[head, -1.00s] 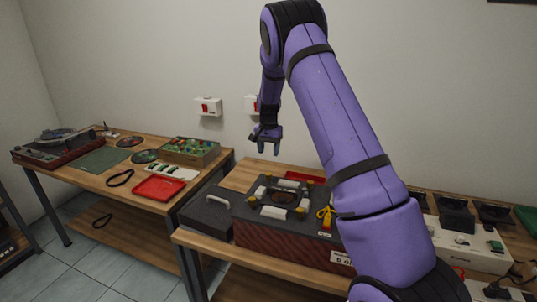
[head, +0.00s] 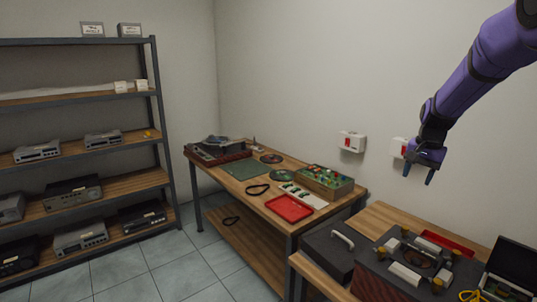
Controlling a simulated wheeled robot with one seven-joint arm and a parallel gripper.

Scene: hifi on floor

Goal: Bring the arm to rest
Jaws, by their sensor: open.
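My arm (head: 485,65), in a purple sleeve, reaches in from the upper right of the head view. My gripper (head: 419,173) points down with its two dark fingers apart and nothing between them. It hangs in the air above the near bench, in front of the wall, clear of the things below it. The arm's base end is out of view.
A dark case (head: 328,251) with a grey handle and a dark box with fittings (head: 390,283) stand on the near bench (head: 378,219). The far bench holds a red tray (head: 289,208) and a green-topped box (head: 324,181). Shelves (head: 160,130) stand left. Tiled floor (head: 190,257) is open.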

